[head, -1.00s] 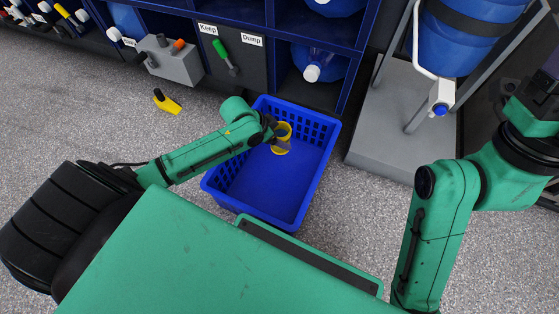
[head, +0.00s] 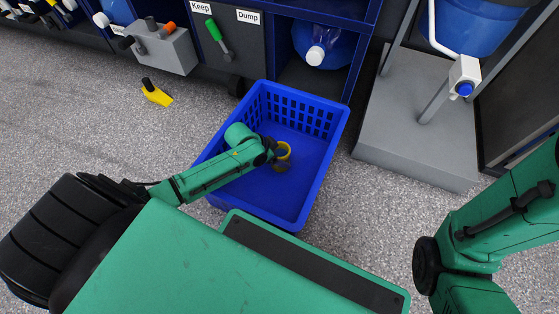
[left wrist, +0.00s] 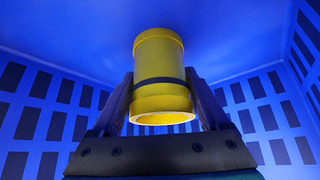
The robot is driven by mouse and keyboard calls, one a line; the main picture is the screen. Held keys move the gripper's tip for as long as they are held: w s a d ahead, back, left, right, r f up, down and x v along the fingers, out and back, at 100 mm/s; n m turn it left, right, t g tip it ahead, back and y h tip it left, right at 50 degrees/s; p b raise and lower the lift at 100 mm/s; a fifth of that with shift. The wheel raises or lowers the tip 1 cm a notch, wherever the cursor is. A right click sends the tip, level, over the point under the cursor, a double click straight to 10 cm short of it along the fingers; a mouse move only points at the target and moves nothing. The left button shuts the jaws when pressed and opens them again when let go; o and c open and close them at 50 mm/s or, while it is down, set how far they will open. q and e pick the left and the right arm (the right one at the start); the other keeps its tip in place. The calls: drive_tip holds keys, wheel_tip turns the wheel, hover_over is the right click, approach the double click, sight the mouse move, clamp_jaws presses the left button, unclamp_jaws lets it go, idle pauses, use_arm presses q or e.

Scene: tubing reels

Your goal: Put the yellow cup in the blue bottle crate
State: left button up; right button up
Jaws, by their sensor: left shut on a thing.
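The yellow cup (head: 284,150) is between the fingers of my left gripper (head: 279,157), inside the walls of the blue crate (head: 305,205). In the left wrist view the yellow cup (left wrist: 160,75) has a dark band around it, and the left gripper's fingers (left wrist: 160,100) are shut on its two sides. The crate's blue floor and slotted walls (left wrist: 40,90) surround it there. I cannot tell whether the cup touches the crate floor. My right arm is at the right of the head view; its gripper is out of the picture.
A yellow and black tool (head: 156,94) lies on the speckled floor to the left. A grey stand (head: 415,145) with a blue water container (head: 480,25) is right of the crate. Blue shelving (head: 325,60) stands behind the crate. Open floor lies left of the crate.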

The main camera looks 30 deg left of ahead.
use_arm(q)
drive_tip(key=shift+r, duration=0.15)
drive_tip(key=o, duration=1.4)
